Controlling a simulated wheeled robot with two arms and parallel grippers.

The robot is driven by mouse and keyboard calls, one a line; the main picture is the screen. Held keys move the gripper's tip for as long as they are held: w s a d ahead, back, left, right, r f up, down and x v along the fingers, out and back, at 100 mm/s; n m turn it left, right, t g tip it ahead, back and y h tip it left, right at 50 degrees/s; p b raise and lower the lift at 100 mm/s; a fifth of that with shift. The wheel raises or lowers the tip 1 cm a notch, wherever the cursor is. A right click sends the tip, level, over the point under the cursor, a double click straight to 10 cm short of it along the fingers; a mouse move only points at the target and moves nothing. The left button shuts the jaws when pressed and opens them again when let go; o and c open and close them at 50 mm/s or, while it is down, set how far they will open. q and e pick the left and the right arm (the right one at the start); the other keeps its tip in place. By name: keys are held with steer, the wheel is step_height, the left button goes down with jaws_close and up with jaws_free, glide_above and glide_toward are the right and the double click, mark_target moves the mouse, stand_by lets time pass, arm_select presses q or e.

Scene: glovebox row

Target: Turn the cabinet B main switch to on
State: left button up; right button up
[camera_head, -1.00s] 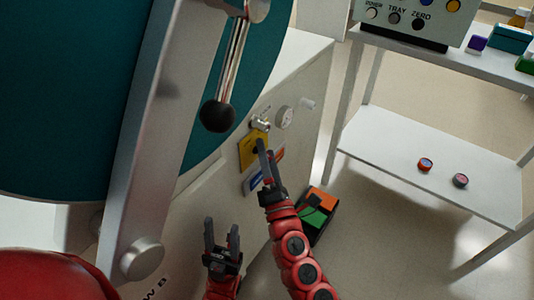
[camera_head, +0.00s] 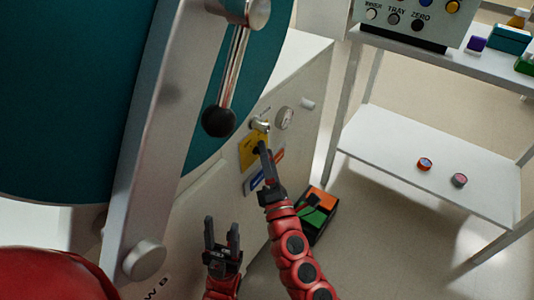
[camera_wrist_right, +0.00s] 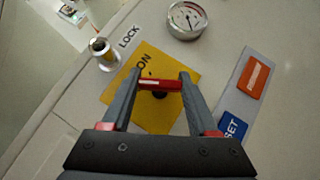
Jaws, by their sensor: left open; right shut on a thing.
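The main switch is a red bar handle (camera_wrist_right: 160,85) on a yellow plate (camera_wrist_right: 178,65) in the right wrist view. The word ON shows on the plate above the handle. The plate also shows in the head view (camera_head: 247,152) on the pale cabinet panel. My right gripper (camera_head: 263,145) is at the plate, its fingertips shut on the two ends of the red handle; the head view hides the handle behind the fingers. My left gripper (camera_head: 221,225) is open and empty, lower left of the right one, apart from the panel.
A metal lock knob (camera_wrist_right: 103,50) and a round gauge (camera_wrist_right: 186,18) sit above the plate. An orange switch (camera_wrist_right: 253,78) and a blue SET button (camera_wrist_right: 233,128) lie beside it. A lever with a black ball (camera_head: 218,121) hangs close by. A shelf rack (camera_head: 430,160) stands right.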

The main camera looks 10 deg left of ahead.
steer(key=m+g+p, duration=0.1)
steer(key=p, duration=0.2)
steer(key=m+h+p, duration=0.1)
steer(key=p, duration=0.2)
steer(key=m+g+h+p, duration=0.1)
steer(key=m+p, duration=0.1)
steer(key=p, duration=0.2)
steer(key=shift+r+g, duration=0.25)
steer(key=shift+g, duration=0.05)
steer(key=shift+f+m+g+h+p, duration=0.3)
steer(key=shift+m+p, duration=0.1)
steer(key=shift+p, duration=0.4)
steer(key=o, duration=1.4)
steer(key=b+v, duration=0.1)
steer(key=v, duration=1.6)
steer(key=shift+s+d, duration=0.1)
steer(key=shift+s, duration=0.05)
